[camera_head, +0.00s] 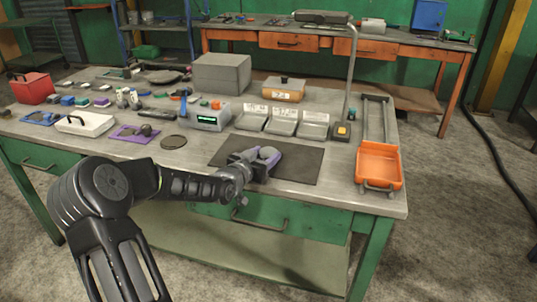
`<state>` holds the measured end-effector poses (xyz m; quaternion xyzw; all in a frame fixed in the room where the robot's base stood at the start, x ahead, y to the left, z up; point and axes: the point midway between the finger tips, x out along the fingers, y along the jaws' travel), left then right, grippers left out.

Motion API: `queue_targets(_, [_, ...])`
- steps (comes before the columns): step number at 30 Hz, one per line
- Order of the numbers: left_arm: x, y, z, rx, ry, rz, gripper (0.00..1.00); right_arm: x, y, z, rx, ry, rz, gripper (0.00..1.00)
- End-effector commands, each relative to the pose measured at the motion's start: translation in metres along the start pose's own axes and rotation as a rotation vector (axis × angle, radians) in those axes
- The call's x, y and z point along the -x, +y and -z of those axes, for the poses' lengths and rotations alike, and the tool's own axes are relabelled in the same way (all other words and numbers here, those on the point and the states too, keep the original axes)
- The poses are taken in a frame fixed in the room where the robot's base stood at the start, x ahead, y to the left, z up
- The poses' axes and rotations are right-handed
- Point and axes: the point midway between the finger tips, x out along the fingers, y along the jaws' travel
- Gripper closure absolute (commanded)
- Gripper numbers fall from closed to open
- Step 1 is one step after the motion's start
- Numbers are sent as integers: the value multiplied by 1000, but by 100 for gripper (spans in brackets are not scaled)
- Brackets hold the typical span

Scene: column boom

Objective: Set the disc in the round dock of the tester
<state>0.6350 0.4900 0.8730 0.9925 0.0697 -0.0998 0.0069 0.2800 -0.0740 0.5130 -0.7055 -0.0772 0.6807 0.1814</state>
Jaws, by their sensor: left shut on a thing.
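My left gripper (252,165) reaches in low over the dark mat at the middle of the bench. It is shut on a small grey and purple piece (268,155) with a rounded face; I cannot tell for sure whether this is the disc. Its lower part is hidden by the fingers, and I cannot tell whether it touches the mat. A grey box with a lit green display (207,118), which looks like the tester, stands behind and left of the gripper. Its round dock cannot be made out. A flat dark round piece (173,142) lies left of the mat. My right gripper is out of view.
The dark mat (302,165) is otherwise bare. Labelled grey trays (283,128) stand behind it, with a lamp post (350,75) to their right. An orange tray (379,164) is at the right edge. A white tray (85,123) and small parts crowd the left.

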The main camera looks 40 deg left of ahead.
Motion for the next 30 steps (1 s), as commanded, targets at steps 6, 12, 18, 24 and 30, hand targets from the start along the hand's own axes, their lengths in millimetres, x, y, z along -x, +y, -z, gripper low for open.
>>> queue_targets(6, [0, 0, 1, -1, 3, 0, 100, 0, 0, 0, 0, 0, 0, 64])
queue_targets(12, [1, 0, 9, -3, 5, 0, 100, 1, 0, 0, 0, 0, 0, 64])
queue_targets(18, [8, 0, 40, -6, 7, 1, 100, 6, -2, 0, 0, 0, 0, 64])
queue_targets(24, [15, 0, 78, -5, 5, 0, 100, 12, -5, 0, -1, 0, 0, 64])
queue_targets(30, [20, 0, 99, -2, 4, 0, 100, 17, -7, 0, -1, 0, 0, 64])
